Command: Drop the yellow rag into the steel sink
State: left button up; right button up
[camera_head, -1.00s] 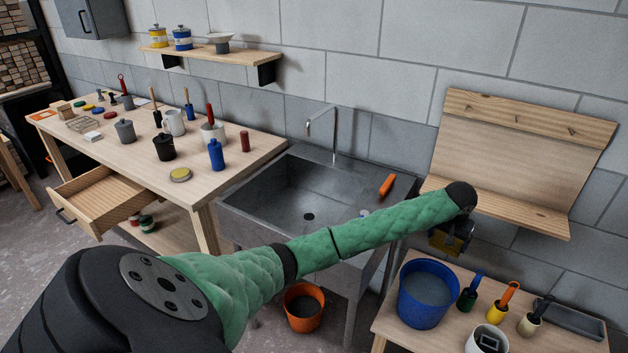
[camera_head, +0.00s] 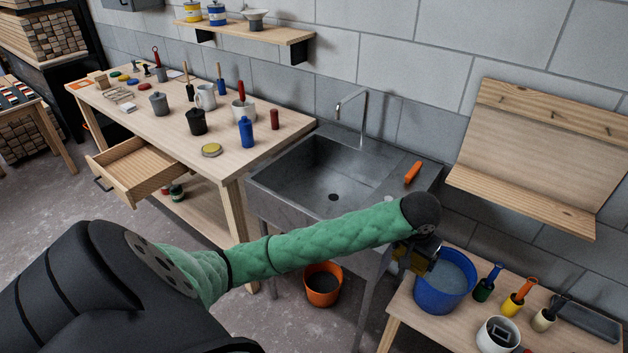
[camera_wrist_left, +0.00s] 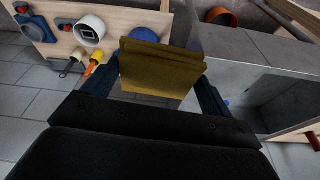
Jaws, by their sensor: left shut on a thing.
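My left gripper (camera_head: 420,262) is shut on the yellow rag (camera_wrist_left: 160,70), which fills the space between its fingers in the left wrist view. In the head view the rag is small and mostly hidden behind the gripper and forearm. The gripper is in front of the steel sink (camera_head: 277,181), beyond its right front corner and beside the blue bucket. The sink basin is open, with a dark drain in its floor; my green-sleeved left arm crosses in front of its near side. My right gripper is not in view.
A blue bucket (camera_head: 443,290) of water stands on the low bench (camera_head: 410,318) at right, with brushes and a white pot (camera_head: 497,337). An orange-handled tool (camera_head: 412,172) lies on the sink's right ledge. A tap (camera_head: 345,105) rises behind the basin. An orange bucket (camera_head: 322,285) stands below.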

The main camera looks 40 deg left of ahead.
aim_at(321, 202)
jog(key=l+u, duration=0.15)
jog(key=u, duration=1.25)
jog(key=i+l, duration=0.4)
